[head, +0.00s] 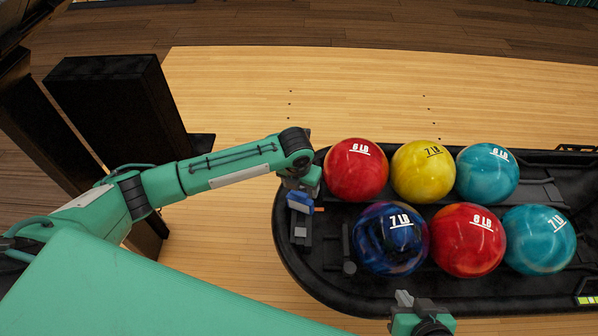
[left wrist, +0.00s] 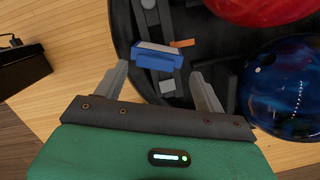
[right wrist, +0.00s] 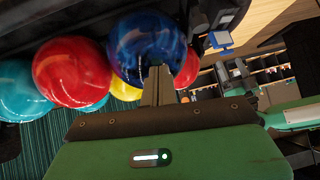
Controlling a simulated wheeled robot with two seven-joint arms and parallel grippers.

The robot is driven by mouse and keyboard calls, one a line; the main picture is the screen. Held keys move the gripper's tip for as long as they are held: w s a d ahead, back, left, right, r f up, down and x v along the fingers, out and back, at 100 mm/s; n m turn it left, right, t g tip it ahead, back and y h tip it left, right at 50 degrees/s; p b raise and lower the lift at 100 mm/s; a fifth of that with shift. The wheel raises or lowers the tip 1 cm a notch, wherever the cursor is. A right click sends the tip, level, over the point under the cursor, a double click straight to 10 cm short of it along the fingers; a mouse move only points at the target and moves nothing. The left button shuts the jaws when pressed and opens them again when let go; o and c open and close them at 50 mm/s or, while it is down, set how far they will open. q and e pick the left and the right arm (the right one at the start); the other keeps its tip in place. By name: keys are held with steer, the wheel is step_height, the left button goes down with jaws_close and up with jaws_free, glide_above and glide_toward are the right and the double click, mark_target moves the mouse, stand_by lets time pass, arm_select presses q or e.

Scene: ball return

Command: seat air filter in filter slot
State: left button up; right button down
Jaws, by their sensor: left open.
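The air filter (head: 300,201), a blue block with a whitish top and an orange tab at one side, is at the left end of the black ball return. It also shows in the left wrist view (left wrist: 158,60) and small in the right wrist view (right wrist: 221,39). My left gripper (left wrist: 160,78) is open, its fingers apart on either side of the filter's line and not visibly touching it. The filter slot cannot be told apart clearly; dark and grey fittings lie around the filter. My right gripper (right wrist: 156,82) is shut and empty, near the return's front edge.
Several bowling balls, including a red one (head: 356,169) and a dark blue one (head: 391,239), fill the ball return (head: 330,285) right of the filter. A black box (head: 118,100) stands at left. The wooden lane behind is clear.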

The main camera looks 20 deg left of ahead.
arm_select(q)
step_height(320, 180, up, 8)
steer(key=s+p, duration=0.1)
steer(key=s+d+f+n+t+h, duration=0.25)
steer(key=s+d+n+h, duration=0.25)
steer(key=s+d+n, duration=0.75)
steer(key=s+a+n+t+y, duration=0.2)
steer(key=s+a+n, duration=1)
steer(key=n, duration=1)
steer(key=shift+s+a+f+y, duration=0.2)
steer(key=shift+a+f+y, duration=0.1)
steer(key=shift+a+y, duration=0.4)
arm_select(e)
steer(key=d+g, duration=0.1)
steer(key=s+d+h, duration=0.1)
steer(key=s+d+g, duration=0.1)
steer(key=shift+d+r+g+h, duration=0.25)
steer(key=shift+d+g+h, duration=0.05)
steer(key=shift+d, duration=0.05)
arm_select(q)
steer(key=shift+a+n, duration=0.1)
steer(key=shift+n, duration=0.15)
arm_select(e)
steer(key=shift+s, duration=0.15)
